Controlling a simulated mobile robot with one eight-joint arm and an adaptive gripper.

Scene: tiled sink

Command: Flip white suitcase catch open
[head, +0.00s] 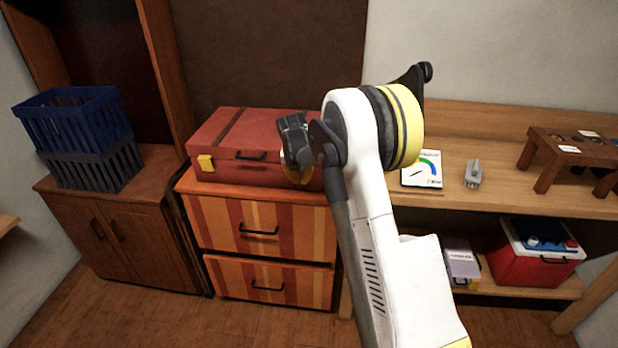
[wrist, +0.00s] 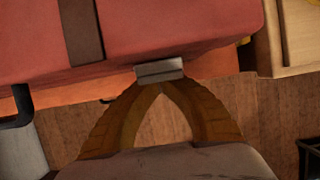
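The red suitcase (head: 225,130) lies closed on a striped drawer cabinet, with a yellow catch (head: 205,163) on its left front and a black handle (head: 250,156) in the middle. In the wrist view the suitcase (wrist: 180,28) fills the top, and a pale grey-white catch (wrist: 159,70) sits at its front edge. My gripper (head: 298,175) is at the right front of the suitcase and hides that catch in the head view. Its orange-brown fingers (wrist: 157,88) curve together, their tips meeting at the lower edge of the pale catch. I cannot tell whether they touch it.
The orange striped drawers (head: 262,227) stand below the suitcase. Blue and dark crates (head: 75,125) are stacked on a cabinet to the left. A wooden shelf (head: 470,115) on the right holds a gauge card (head: 422,169), a small grey object (head: 473,174) and a rack (head: 573,147).

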